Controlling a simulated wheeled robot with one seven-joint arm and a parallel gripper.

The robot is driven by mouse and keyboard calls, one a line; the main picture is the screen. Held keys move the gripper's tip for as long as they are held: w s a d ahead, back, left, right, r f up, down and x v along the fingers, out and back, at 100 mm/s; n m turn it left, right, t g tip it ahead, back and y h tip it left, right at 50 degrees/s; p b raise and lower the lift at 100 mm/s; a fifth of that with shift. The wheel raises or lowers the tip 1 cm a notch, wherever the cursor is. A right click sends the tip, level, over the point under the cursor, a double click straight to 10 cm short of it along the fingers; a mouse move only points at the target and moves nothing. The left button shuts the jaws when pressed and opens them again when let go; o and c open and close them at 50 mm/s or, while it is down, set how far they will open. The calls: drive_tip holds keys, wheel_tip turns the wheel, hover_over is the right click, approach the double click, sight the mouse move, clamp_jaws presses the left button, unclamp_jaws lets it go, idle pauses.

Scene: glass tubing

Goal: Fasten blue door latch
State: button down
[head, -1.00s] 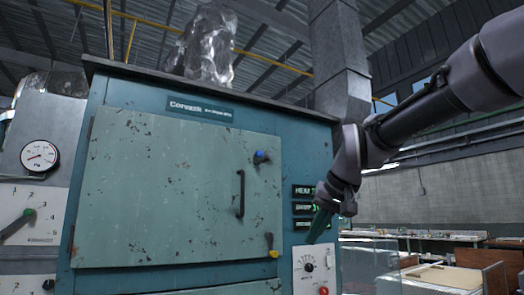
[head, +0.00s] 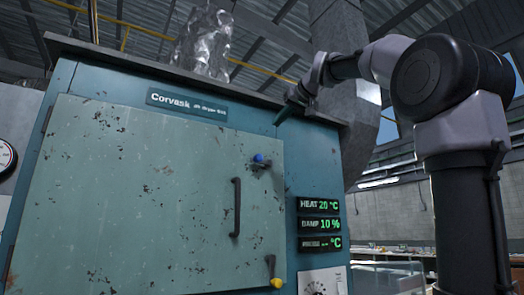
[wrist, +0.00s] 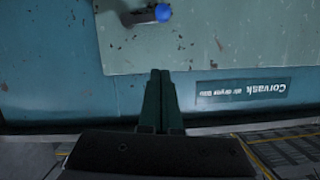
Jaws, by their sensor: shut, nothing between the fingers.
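The blue door latch (head: 260,160) is a small blue knob with a dark lever at the upper right of the large pale green door (head: 150,200). In the wrist view the same blue latch (wrist: 162,13) shows at the top, with its dark lever pointing left of the knob. My gripper (head: 281,121) is in front of the cabinet's top right part, above and to the right of the latch and apart from it. In the wrist view my gripper (wrist: 160,74) has its green fingers together, with nothing between them. Whether the latch is engaged is not clear.
A black door handle (head: 237,207) and a yellow-knobbed latch (head: 274,270) sit lower on the door. The cabinet's dark top ledge (head: 180,75) juts out close to my gripper. Lit displays (head: 320,223) are right of the door.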

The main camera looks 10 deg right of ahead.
sight(264, 160)
drive_tip(key=w+a+f, duration=0.3)
drive_tip(key=w+f, duration=0.3)
drive_tip(key=w, duration=0.2)
drive_tip(key=shift+w+a+f, duration=0.3)
drive_tip(key=shift+a+f, duration=0.1)
